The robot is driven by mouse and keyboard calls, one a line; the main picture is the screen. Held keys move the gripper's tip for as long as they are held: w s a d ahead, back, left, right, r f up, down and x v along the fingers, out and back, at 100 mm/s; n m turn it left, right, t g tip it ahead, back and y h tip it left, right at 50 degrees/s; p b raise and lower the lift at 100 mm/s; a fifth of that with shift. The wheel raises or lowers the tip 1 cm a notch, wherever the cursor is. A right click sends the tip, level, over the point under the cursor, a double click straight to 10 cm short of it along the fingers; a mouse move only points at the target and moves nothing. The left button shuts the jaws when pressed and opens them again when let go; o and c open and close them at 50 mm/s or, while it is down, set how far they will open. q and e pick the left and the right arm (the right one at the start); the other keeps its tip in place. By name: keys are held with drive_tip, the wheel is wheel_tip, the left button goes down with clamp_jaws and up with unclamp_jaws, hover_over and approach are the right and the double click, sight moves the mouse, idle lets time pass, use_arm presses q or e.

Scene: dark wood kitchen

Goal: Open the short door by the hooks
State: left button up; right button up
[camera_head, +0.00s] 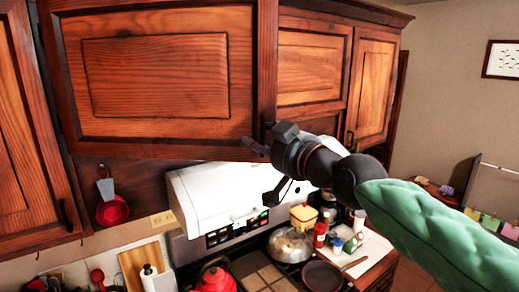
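A short, wide wooden cabinet door (155,76) with a raised panel is at the upper left, above the white range hood (215,190). It looks shut. A hook (103,170) with a red utensil (112,211) hanging from it is below its left end. My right gripper (262,170) comes in from the right and is at the door's lower right corner. Its fingers are spread apart, with nothing visible between them. A dark handle (268,132) shows just behind the gripper and is partly hidden. I cannot tell whether a finger touches the door. My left gripper is out of view.
A tall door (18,130) is on the left, and more doors (371,82) are on the right. Below are a red kettle (214,280), a pot (290,244), a pan (322,276) and several jars. Free wall is at the right.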

drive_tip(key=shift+s+d+r+p, duration=0.2)
drive_tip(key=shift+s+d+p, duration=0.05)
drive_tip(key=shift+s+p, duration=0.5)
drive_tip(key=s+p, duration=0.2)
drive_tip(key=p, duration=0.1)
drive_tip(key=shift+a+f, duration=0.15)
drive_tip(key=shift+a, duration=0.2)
drive_tip(key=s+a+b, duration=0.1)
drive_tip(key=s+b, duration=0.5)
drive_tip(key=s, duration=0.1)
drive_tip(key=shift+s+b, duration=0.2)
drive_tip(key=shift+b, duration=0.1)
drive_tip(key=shift+a+f, duration=0.1)
